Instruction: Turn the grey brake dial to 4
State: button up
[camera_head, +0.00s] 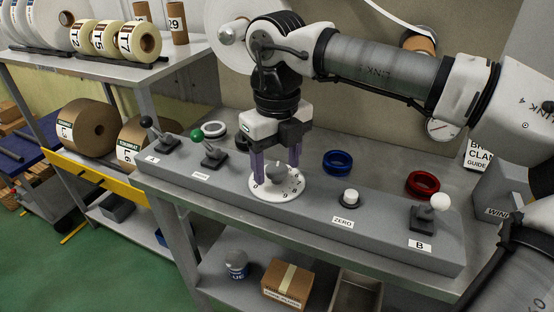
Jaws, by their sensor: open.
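The grey brake dial (279,174) is a small grey knob on a round white plate (277,193) with dark marks around its rim. It sits near the middle of the grey control panel (320,208). My gripper (276,172) points down over the dial. Its two purple fingers are apart, one to the left of the knob and one behind and to the right. I cannot tell whether either finger touches the knob. The marks are too small to read surely, and the knob's setting cannot be told.
On the panel stand a black lever (161,137) marked A, a green-knobbed lever (207,145), a white ZERO button (348,196) and a white-knobbed lever (432,209) marked B. A blue ring (338,162) and a red ring (422,185) lie behind. Tape rolls fill the left shelf.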

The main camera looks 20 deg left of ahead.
aim_at(277, 168)
notch_tip(277, 168, up, 14)
jog(key=p, duration=0.1)
dwell(0.5)
jog(key=shift+f, duration=0.1)
